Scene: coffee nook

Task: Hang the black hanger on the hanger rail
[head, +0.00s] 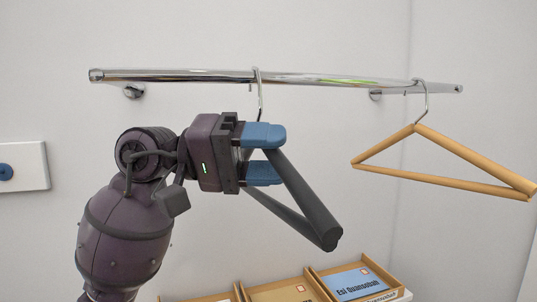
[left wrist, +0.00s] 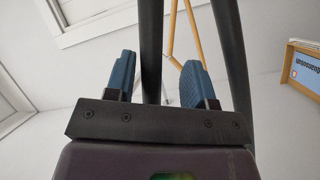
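The black hanger (head: 308,200) is below the chrome hanger rail (head: 190,76), its metal hook over the rail left of the rail's middle. The hanger's dark bars slant down toward the lower right. My left gripper (head: 264,154) is at the upper part of the hanger, below the hook. Its two blue fingers stand apart. In the left wrist view, one dark bar of the hanger (left wrist: 151,40) passes between the spread fingers (left wrist: 158,80), with gaps visible beside it. Another bar runs outside the right finger. My right gripper is not in view.
A wooden hanger (head: 470,155) hangs near the rail's right end. Below are wooden trays (head: 365,264) with cards or packets. A white panel with a blue knob (head: 6,172) is on the wall at left. The rail's left part is clear.

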